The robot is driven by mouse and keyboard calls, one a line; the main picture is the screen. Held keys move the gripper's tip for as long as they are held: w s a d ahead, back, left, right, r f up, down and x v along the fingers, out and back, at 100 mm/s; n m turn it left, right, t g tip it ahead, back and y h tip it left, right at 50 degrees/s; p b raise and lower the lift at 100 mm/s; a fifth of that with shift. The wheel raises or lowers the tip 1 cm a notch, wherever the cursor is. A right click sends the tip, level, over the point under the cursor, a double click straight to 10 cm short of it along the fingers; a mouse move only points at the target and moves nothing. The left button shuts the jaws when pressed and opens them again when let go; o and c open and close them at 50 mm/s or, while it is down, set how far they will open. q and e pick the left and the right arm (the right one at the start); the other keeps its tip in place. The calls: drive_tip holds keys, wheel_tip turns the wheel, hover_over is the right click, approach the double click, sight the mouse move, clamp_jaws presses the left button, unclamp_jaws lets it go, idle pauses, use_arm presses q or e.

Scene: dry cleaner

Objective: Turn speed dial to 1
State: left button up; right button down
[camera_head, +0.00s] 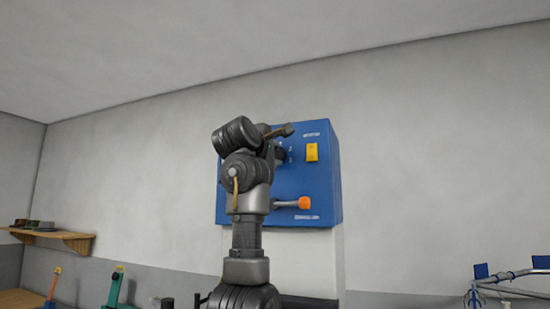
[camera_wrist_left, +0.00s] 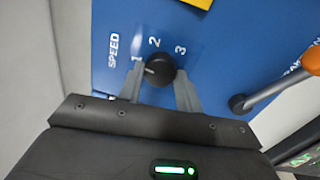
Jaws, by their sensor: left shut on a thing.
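The black speed dial (camera_wrist_left: 160,71) is on a blue control panel (camera_wrist_left: 215,60), beside the word SPEED and the numbers 1, 2 and 3. Its pale mark faces the side of the 1 in the left wrist view; whether it lines up exactly is hard to tell. My left gripper (camera_wrist_left: 160,82) is shut on the dial, one grey finger on each side. In the head view the blue panel (camera_head: 326,190) is on the wall, and my left arm covers much of its left part. My right gripper is not in view.
A yellow switch (camera_head: 311,152) is right of the dial on the panel. An orange-tipped lever (camera_head: 304,203) sticks out below. A wooden shelf (camera_head: 72,242) is at far left. A blue-and-metal frame (camera_head: 500,283) stands at lower right. The wall right of the panel is bare.

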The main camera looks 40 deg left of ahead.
use_arm(q)
drive_tip(key=shift+f+n, duration=0.1)
drive_tip(key=shift+n, duration=0.5)
drive_tip(key=o, duration=1)
drive_tip(key=b+v, duration=0.7)
drive_tip(key=v, duration=0.3)
drive_tip(key=shift+s, duration=0.4)
